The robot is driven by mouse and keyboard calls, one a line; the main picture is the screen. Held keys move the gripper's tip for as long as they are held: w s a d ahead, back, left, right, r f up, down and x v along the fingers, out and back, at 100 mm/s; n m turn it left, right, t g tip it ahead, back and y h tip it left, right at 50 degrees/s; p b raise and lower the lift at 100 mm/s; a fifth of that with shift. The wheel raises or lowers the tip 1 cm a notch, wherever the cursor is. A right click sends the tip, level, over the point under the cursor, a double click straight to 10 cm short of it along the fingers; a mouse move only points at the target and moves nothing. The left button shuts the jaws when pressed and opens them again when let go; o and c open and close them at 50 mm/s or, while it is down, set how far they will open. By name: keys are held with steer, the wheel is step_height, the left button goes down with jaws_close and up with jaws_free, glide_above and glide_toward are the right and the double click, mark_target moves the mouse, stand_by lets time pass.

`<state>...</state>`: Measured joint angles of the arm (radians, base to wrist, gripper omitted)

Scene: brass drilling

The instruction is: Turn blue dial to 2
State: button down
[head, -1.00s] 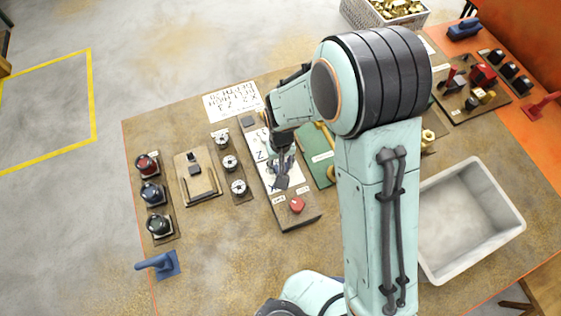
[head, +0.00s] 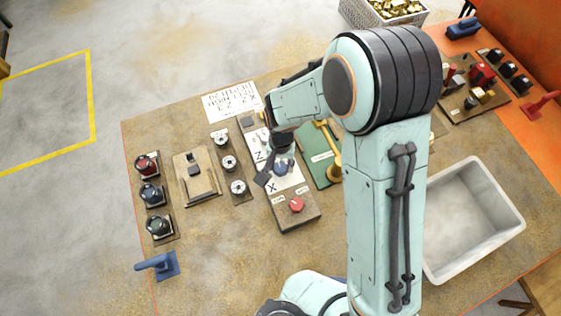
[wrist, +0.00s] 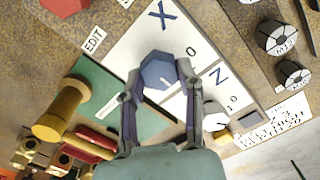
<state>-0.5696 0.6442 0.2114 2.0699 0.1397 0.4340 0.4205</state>
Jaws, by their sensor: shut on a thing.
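The blue dial (wrist: 158,72) is a hexagonal knob on a white panel (wrist: 125,45) marked X, with a 0 printed beside it. It also shows in the head view (head: 283,167), partly covered by my gripper. My gripper (wrist: 161,82) has one finger on each side of the dial and is shut on it, over the panel. A small white mark shows on the dial's face; I cannot read its setting surely. In the head view my gripper (head: 274,170) is partly hidden by its own wrist.
A white knob (wrist: 214,122) sits close by on the Z panel. A red knob (head: 297,205) is at the panel's front end. A green board with a brass handle (head: 331,160) stands right beside it. Several small dials (head: 229,163) lie left. A grey bin (head: 470,220) is at right.

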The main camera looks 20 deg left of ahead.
mark_target(281, 166)
steer(key=c, duration=0.7)
jaws_free()
steer(key=shift+r, duration=0.1)
step_height(281, 166, up, 12)
steer(key=shift+f, duration=0.1)
